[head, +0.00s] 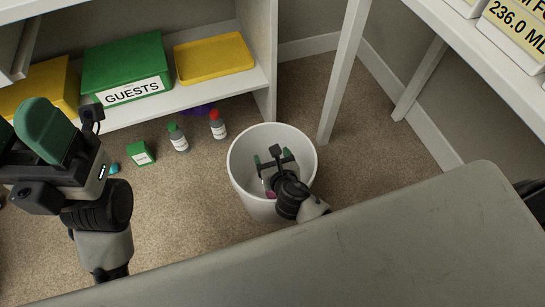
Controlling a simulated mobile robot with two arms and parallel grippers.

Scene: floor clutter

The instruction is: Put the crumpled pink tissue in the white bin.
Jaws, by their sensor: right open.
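The white bin (238,180) stands upright on the carpet near the middle of the head view. My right gripper (272,153) is open, with its fingers inside the bin's mouth. A small pink patch (270,194), seemingly the crumpled tissue, shows low inside the bin beneath the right gripper; most of it is hidden by the gripper and wrist. My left gripper (24,132) is raised at the left, away from the bin, its green fingertips partly cut off by the picture edge. I cannot tell how far apart they are.
A shelf holds a green GUESTS box (125,70) and a yellow tray (214,58). Two small bottles (179,140) (218,127) and a green box (140,153) stand on the floor left of the bin. A white table leg (342,75) rises right of it.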

